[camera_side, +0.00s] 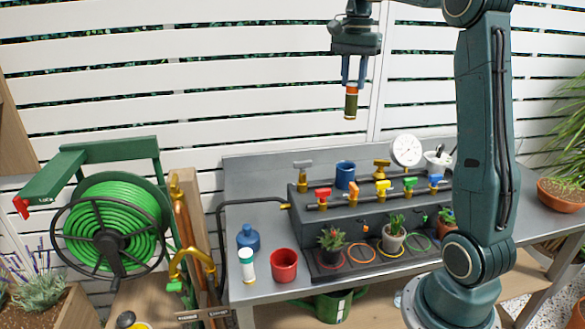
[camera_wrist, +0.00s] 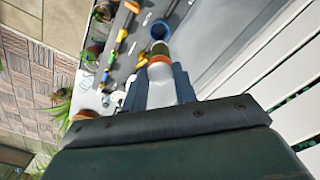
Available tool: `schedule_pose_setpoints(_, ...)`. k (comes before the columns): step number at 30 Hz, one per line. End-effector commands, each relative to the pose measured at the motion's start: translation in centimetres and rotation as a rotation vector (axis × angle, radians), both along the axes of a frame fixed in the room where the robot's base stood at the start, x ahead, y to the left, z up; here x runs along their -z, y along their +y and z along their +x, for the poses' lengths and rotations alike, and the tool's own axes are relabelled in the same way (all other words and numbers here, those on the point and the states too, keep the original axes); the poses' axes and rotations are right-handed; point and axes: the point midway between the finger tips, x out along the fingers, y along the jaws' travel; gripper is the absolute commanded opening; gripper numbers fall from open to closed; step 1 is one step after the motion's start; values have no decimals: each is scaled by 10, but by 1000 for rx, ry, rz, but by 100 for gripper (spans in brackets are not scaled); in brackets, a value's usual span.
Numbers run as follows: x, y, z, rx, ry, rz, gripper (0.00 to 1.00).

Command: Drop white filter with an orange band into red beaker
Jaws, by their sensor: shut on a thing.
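My gripper (camera_side: 353,84) is high above the bench, in front of the white fence. It is shut on the white filter with an orange band (camera_side: 351,103), which hangs upright. In the side view its orange band and dark olive lower end show below the fingers. In the wrist view, the filter's pale body (camera_wrist: 161,92) is between the fingers, with the orange band and olive end beyond. The red beaker (camera_side: 284,266) stands on the bench's front left, well below and left of my gripper. It is not seen in the wrist view.
A white container with a teal band (camera_side: 247,266) and a blue bottle (camera_side: 248,238) stand left of the red beaker. A blue beaker (camera_side: 345,175) stands on the dark raised block with coloured taps (camera_side: 383,187). Potted plants (camera_side: 331,239) stand right of the red beaker.

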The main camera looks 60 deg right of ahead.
Motion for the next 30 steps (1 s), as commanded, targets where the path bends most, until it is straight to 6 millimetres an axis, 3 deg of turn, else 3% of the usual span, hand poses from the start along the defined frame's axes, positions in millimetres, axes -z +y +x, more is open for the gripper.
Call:
schedule_pose_setpoints(5, 8, 14, 8, -4, 1, 0, 0)
schedule_pose_setpoints(11, 28, 50, 24, -7, 2, 0, 0)
schedule_pose_setpoints(21, 79, 140, 42, -9, 4, 0, 0)
schedule_pose_setpoints(30, 122, 218, 33, -8, 3, 0, 0)
